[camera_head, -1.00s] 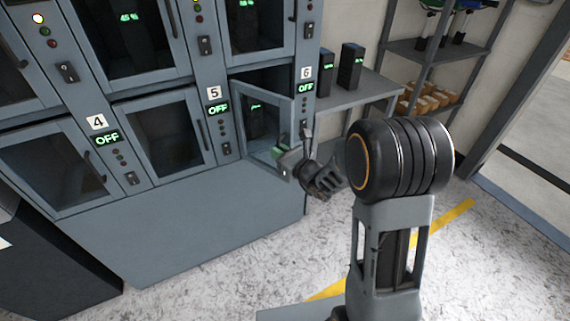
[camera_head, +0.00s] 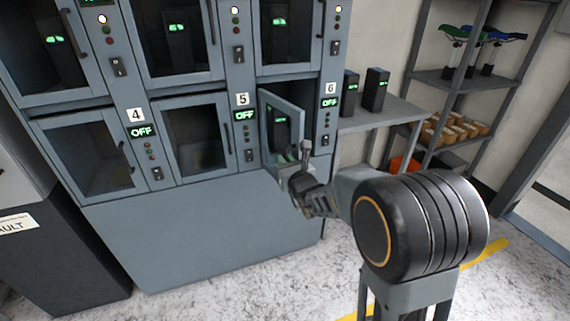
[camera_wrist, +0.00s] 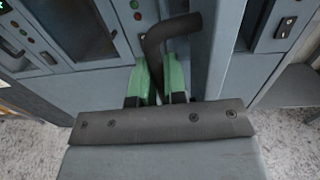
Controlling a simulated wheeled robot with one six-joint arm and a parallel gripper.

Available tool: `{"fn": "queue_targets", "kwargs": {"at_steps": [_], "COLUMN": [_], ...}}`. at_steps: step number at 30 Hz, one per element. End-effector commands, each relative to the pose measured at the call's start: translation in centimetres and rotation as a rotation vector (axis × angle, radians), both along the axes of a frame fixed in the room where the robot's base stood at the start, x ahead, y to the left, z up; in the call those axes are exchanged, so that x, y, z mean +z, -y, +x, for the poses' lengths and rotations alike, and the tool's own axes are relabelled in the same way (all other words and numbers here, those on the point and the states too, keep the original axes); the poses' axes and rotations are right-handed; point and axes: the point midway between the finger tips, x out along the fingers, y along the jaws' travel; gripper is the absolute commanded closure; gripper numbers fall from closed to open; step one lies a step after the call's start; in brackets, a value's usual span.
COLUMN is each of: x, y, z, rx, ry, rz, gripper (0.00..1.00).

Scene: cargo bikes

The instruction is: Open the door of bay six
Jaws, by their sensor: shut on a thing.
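The door of bay six (camera_head: 296,112) is a grey-framed glass door, standing partly open and swung outward from its left side. The label 6 (camera_head: 330,88) is on the panel to its right. Its dark handle (camera_head: 306,150) is at the door's free edge. My gripper (camera_head: 301,172) is shut on that handle. In the wrist view, the dark bent handle (camera_wrist: 172,34) rises from between my gripper's green fingertips (camera_wrist: 160,84). A dark unit with a green display (camera_head: 281,125) shows inside the bay.
The doors of bay four (camera_head: 92,160) and bay five (camera_head: 200,140) beside it look shut. A shelf with two dark units (camera_head: 376,90) and a metal rack (camera_head: 450,78) stand to the right. Speckled floor in front of the lockers is clear.

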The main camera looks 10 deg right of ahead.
Motion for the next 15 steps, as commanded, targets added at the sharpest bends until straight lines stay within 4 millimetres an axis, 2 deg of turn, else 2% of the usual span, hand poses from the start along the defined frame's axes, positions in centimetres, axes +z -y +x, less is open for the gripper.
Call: {"fn": "queue_targets", "kwargs": {"at_steps": [1,2,4,11,15], "x": [0.23,0.24,0.23,0.16,0.21], "y": [-0.01,-0.02,-0.06,-0.23,-0.08], "z": [0.09,0.10,0.09,0.00,-0.73], "rx": [0.000,0.000,0.001,0.005,0.005], "ry": [0.005,0.005,0.005,0.004,0.004], "rz": [0.001,0.000,0.001,0.001,0.000], "gripper": [1.00,0.86,0.79,0.79,0.79]}}
